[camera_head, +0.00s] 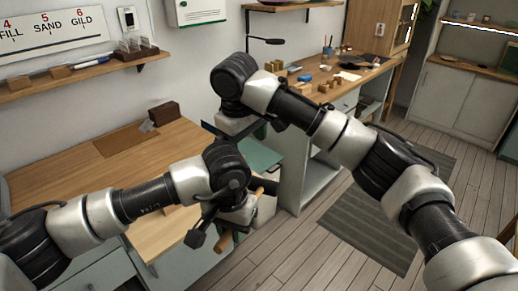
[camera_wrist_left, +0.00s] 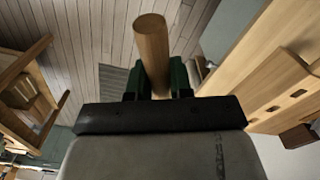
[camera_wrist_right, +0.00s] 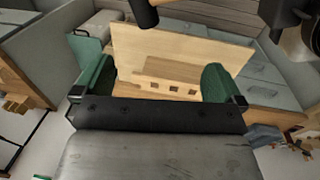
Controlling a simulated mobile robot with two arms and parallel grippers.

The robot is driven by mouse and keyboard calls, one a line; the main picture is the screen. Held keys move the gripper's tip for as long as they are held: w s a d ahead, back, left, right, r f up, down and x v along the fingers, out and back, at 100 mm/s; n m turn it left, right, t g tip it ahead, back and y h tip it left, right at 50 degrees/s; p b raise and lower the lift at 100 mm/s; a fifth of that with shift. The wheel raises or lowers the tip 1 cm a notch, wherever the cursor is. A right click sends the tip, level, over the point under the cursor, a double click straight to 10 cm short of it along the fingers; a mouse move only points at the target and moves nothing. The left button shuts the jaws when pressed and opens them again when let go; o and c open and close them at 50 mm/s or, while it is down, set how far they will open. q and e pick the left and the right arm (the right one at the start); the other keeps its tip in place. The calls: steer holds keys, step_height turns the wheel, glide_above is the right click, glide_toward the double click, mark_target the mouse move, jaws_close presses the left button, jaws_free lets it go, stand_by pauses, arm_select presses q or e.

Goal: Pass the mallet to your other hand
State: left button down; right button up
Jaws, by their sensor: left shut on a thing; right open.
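The mallet's wooden handle (camera_head: 222,243) shows below and above my left gripper (camera_head: 238,218) in the head view. My left gripper is shut on it. In the left wrist view the round handle (camera_wrist_left: 151,45) stands between the green fingers of my left gripper (camera_wrist_left: 158,80). A dark piece beside the gripper in the head view may be the mallet's head, but I cannot tell. My right gripper (camera_wrist_right: 160,82) is open and empty, its green fingers wide apart in the right wrist view. In the head view it is mostly hidden, above and behind the left one.
A wooden workbench (camera_head: 60,165) stands at the left, with a small brown block (camera_head: 164,113) on it. A second bench (camera_head: 330,85) with small items is at the back. A dark striped mat (camera_head: 375,220) lies on the floor, which is otherwise open.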

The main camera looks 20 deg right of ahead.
mark_target(258, 187)
steer(key=d+f+m, duration=0.1)
steer(key=f+m, duration=0.3)
steer(key=f, duration=0.1)
steer(key=d+f+m, duration=0.1)
steer(key=f+m, duration=0.4)
steer(key=d+f+m+g+y, duration=0.1)
steer(key=f+m, duration=0.3)
steer(key=shift+w+d+f+m, duration=0.3)
steer(key=shift+w+f, duration=0.05)
steer(key=shift+f, duration=0.05)
steer(key=c, duration=0.8)
arm_select(q)
steer(key=c, duration=0.9)
jaws_free()
arm_select(e)
steer(key=shift+r, duration=0.1)
steer(key=shift+c, duration=0.3)
arm_select(q)
steer(key=shift+r, duration=0.1)
